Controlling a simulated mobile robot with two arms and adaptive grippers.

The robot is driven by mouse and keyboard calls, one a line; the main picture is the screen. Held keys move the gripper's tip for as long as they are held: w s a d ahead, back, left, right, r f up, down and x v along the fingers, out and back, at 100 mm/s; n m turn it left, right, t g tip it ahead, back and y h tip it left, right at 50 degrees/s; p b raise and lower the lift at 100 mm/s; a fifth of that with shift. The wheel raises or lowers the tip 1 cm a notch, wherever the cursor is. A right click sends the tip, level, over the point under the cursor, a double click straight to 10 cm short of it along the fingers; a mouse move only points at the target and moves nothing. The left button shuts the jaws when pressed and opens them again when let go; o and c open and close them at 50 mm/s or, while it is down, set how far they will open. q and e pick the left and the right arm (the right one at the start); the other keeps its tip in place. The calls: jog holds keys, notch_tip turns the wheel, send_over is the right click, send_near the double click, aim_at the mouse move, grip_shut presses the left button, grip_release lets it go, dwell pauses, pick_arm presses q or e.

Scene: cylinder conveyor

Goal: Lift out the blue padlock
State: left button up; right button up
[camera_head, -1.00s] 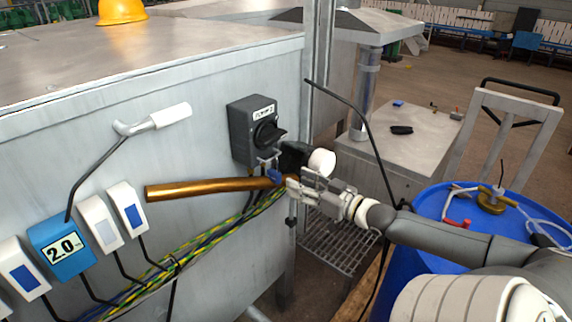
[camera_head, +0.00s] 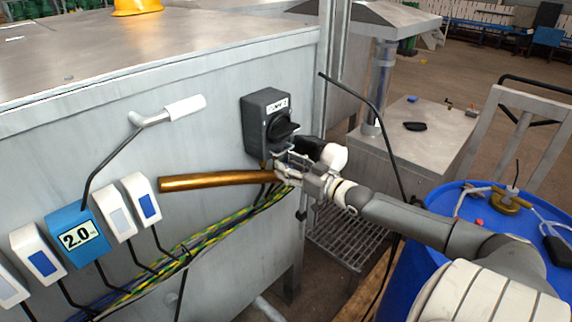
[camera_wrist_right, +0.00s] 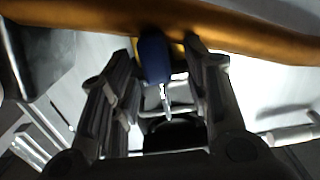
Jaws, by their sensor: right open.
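The blue padlock (camera_wrist_right: 153,57) shows in the right wrist view, between the two fingers of my right gripper (camera_wrist_right: 165,62). A thin metal piece points down from it. The fingers are apart, with a gap visible beside the padlock. In the head view my right gripper (camera_head: 277,164) is just below the dark grey rotary switch box (camera_head: 256,127) on the metal cabinet wall, and the padlock cannot be made out there behind the fingers. My left gripper is in neither view.
A copper pipe (camera_head: 215,181) runs close to the fingertips and crosses the top of the wrist view. Green-yellow cables (camera_head: 222,232) hang below. A bent lever with a white grip (camera_head: 183,109) and a thin black rod (camera_head: 362,128) stick out nearby. A blue barrel (camera_head: 420,262) stands at right.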

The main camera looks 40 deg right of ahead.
jog(key=shift+w+a, duration=0.1)
jog(key=shift+w, duration=0.65)
jog(key=shift+c, duration=0.4)
grip_shut()
